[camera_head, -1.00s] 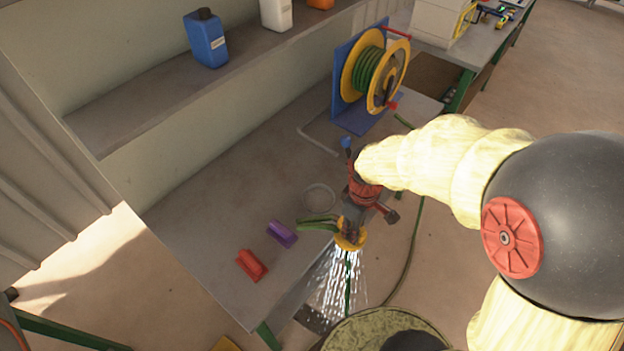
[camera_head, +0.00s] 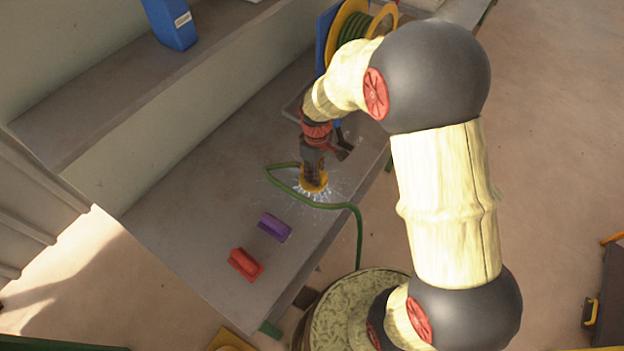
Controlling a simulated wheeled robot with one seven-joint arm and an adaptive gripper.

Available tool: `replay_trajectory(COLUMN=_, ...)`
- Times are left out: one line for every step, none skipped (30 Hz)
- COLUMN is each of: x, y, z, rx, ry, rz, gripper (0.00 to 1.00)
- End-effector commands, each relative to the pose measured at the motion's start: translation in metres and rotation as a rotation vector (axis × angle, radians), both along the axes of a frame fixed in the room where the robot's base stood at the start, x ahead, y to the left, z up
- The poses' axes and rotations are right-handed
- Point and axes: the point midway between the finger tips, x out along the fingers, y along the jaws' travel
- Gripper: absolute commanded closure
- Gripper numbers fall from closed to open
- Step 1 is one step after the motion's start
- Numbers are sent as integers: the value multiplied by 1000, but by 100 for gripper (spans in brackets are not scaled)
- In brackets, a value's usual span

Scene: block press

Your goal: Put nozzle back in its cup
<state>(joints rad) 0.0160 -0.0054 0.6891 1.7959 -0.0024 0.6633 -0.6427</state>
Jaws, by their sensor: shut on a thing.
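The yellow nozzle (camera_head: 314,186) is in my gripper (camera_head: 313,168), pointing down close above the bench top. White water sprays from it and splashes on the bench around it. A green hose (camera_head: 343,206) runs from the nozzle, looping left and then over the bench's front edge. My gripper is shut on the nozzle. The cup, a pale ring on the bench in the earlier view, does not show now; the nozzle and spray cover about that spot. I cannot tell whether the nozzle is in the cup or above it.
A purple block (camera_head: 275,227) and a red block (camera_head: 245,263) lie on the bench (camera_head: 200,215) left of the nozzle. The hose reel (camera_head: 352,28) stands behind, partly hidden by my arm. A blue canister (camera_head: 170,22) is on the back ledge.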

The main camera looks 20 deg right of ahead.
Motion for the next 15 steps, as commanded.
replay_trajectory(x=6, y=1, z=-7, rx=0, ry=-1, rz=1, gripper=100)
replay_trajectory(x=8, y=2, z=-10, rx=0, ry=-1, rz=0, gripper=100)
replay_trajectory(x=11, y=2, z=-12, rx=0, ry=-3, rz=0, gripper=100)
replay_trajectory(x=12, y=2, z=-14, rx=0, ry=-3, rz=0, gripper=100)
replay_trajectory(x=14, y=2, z=-15, rx=0, ry=-3, rz=0, gripper=100)
replay_trajectory(x=15, y=2, z=-16, rx=0, ry=-4, rz=0, gripper=100)
replay_trajectory(x=15, y=3, z=-17, rx=0, ry=-4, rz=0, gripper=100)
replay_trajectory(x=16, y=3, z=-18, rx=0, ry=-3, rz=0, gripper=100)
replay_trajectory(x=18, y=3, z=-20, rx=0, ry=-3, rz=0, gripper=100)
replay_trajectory(x=20, y=4, z=-23, rx=0, ry=-2, rz=0, gripper=100)
replay_trajectory(x=22, y=4, z=-26, rx=0, ry=-2, rz=0, gripper=100)
replay_trajectory(x=23, y=4, z=-32, rx=0, ry=-1, rz=-1, gripper=100)
replay_trajectory(x=22, y=4, z=-38, rx=0, ry=0, rz=-1, gripper=100)
replay_trajectory(x=22, y=4, z=-43, rx=0, ry=0, rz=-1, gripper=100)
replay_trajectory(x=22, y=4, z=-49, rx=0, ry=-1, rz=-1, gripper=100)
